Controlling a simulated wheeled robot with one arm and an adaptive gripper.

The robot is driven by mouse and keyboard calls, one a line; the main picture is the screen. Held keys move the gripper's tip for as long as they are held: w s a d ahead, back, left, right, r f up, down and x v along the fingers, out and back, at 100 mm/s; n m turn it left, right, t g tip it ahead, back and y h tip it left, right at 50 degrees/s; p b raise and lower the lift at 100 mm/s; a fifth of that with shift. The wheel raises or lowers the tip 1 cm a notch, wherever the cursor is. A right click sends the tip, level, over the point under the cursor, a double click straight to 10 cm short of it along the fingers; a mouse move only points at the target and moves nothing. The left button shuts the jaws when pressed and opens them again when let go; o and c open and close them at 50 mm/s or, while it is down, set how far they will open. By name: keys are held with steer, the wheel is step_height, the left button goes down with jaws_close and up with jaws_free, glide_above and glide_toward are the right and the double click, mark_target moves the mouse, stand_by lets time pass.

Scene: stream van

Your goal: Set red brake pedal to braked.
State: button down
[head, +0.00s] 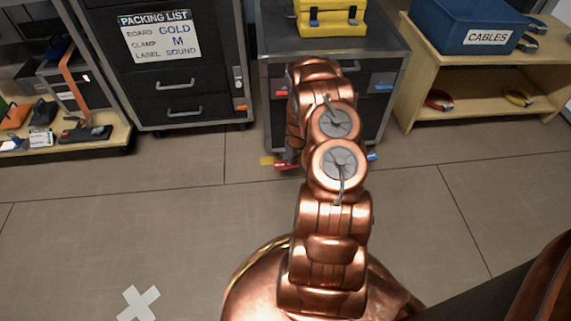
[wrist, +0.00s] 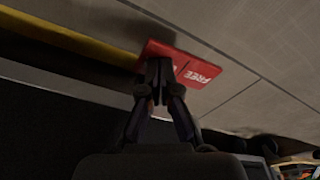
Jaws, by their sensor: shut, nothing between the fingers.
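The red brake pedal (wrist: 203,70) is a flat red plate with the word FREE on it, low over the floor in the wrist view. My gripper (wrist: 158,68) is shut and empty, with its fingertips overlapping the pedal's near left part in the picture; I cannot tell whether they touch it. In the head view, a red piece (head: 286,166) shows low at the front of the grey cart (head: 268,60), partly hidden by my arm. My gripper is hidden there behind my copper arm.
A yellow piece (head: 266,160) and a blue piece (head: 372,156) also sit low at the cart's front. A yellow object (head: 328,20) stands on the cart. A dark drawer cabinet (head: 180,95) is left, a wooden shelf (head: 480,65) right. Open floor (head: 110,220) lies at left.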

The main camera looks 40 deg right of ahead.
steer(key=shift+f, duration=0.25)
steer(key=shift+r, duration=0.1)
steer(key=shift+r+p, duration=1.75)
steer(key=shift+r, duration=1.7)
